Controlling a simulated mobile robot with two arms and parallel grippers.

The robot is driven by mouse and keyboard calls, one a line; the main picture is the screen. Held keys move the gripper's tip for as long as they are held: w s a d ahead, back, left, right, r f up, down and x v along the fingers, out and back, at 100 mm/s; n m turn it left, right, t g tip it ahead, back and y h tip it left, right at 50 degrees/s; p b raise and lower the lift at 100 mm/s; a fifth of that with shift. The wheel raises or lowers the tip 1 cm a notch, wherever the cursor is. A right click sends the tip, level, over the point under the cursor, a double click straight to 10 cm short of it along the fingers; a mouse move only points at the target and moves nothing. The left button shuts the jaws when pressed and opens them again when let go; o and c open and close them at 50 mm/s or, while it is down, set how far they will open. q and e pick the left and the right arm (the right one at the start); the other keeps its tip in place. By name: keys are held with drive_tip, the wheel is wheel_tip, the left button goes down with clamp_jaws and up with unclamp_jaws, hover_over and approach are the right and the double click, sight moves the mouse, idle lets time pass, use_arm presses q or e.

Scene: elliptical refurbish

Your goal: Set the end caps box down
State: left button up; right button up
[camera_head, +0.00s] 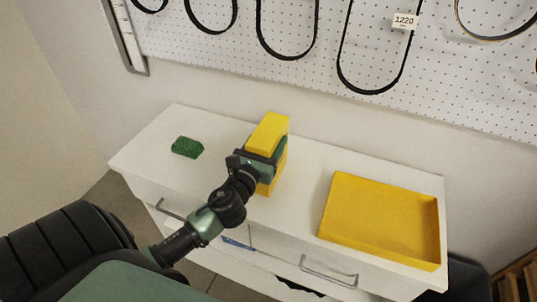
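A yellow box (269,133), which looks like the end caps box, is upright at the middle of the white cabinet top. My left gripper (263,162) reaches it from the front left, with its dark and green parts across the box's middle. The gripper looks shut on the box. Yellow shows above and below the gripper. The fingertips are mostly hidden, and I cannot tell whether the box's bottom touches the cabinet top. My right gripper is not in view.
The white cabinet (306,161) has a green block (187,147) at its left and a shallow, empty-looking yellow tray (380,217) at its right. A white pegboard (330,50) with hanging black belts is behind. Cabinet top is bare between the box and both objects.

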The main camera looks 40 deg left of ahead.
use_arm(q)
clamp_jaws()
drive_tip(key=shift+r, duration=0.1)
drive_tip(key=shift+w+r, duration=0.1)
drive_tip(key=shift+r, duration=0.45)
wheel_tip(320, 180, up, 19)
drive_tip(key=p, duration=0.4)
drive_tip(key=s+d+f+m+h, duration=0.1)
drive_tip(key=s+d+f, duration=0.2)
drive_tip(key=d+f, duration=0.15)
drive_tip(key=s+d+f+m+h, duration=0.1)
drive_tip(key=s+d+f, duration=0.15)
drive_tip(key=d, duration=0.35)
drive_tip(key=s+d+f+h, duration=0.2)
drive_tip(key=d+f, duration=0.2)
drive_tip(key=d, duration=0.2)
drive_tip(key=s+f, duration=0.3)
drive_tip(key=s, duration=0.5)
drive_tip(key=shift+s+d+f+m, duration=0.15)
drive_tip(key=shift+f+m, duration=0.05)
drive_tip(key=shift+m, duration=0.1)
